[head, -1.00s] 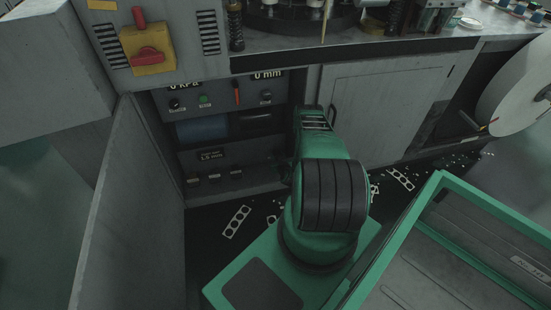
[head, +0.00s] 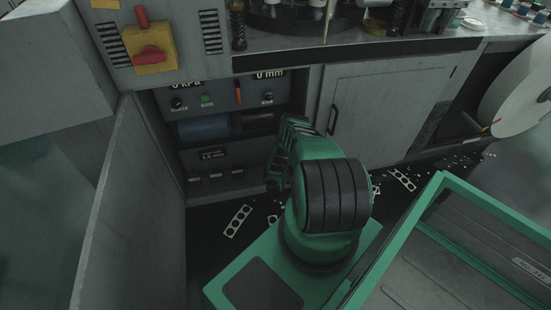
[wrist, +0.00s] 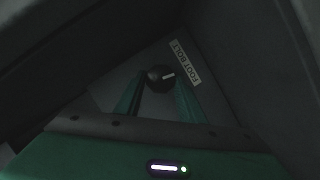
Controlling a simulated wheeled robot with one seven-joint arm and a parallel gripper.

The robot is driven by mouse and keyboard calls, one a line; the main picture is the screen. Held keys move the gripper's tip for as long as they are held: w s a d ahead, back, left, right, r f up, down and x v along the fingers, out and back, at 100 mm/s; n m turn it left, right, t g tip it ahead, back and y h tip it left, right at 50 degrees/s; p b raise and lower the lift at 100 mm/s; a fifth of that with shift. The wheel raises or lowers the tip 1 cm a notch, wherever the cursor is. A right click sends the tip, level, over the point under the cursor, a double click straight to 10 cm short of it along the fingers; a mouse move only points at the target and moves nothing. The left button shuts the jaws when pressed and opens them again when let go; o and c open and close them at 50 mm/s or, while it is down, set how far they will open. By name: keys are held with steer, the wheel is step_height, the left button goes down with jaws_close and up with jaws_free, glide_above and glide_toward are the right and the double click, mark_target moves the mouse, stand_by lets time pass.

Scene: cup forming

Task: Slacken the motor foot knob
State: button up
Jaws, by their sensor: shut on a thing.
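The motor foot knob (wrist: 160,77) is a dark round knob with a white pointer line, seen in the wrist view. It sits beside a pale label (wrist: 186,62) reading "FOOT BOLT". My gripper (wrist: 159,90) has its two green fingers on either side of the knob and is shut on it. The pointer line lies nearly level, tilted slightly up to the right. In the head view my arm reaches into the open lower bay of the machine, and the knob and fingertips are hidden there.
A grey door (head: 125,205) stands open left of the bay. A control panel (head: 222,100) with a green button and knobs is above. A closed cabinet door (head: 385,105) is to the right. Punched strips (head: 237,221) and scraps lie on the dark floor.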

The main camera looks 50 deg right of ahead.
steer(key=shift+a+f+n, duration=0.25)
steer(key=shift+a+n, duration=0.15)
stand_by(0.3)
steer(key=o, duration=0.9)
steer(key=shift+o, duration=0.7)
steer(key=shift+d, duration=0.15)
steer(key=shift+r, duration=0.1)
steer(key=v, duration=1)
steer(key=shift+a, duration=0.45)
steer(key=shift+s, duration=0.1)
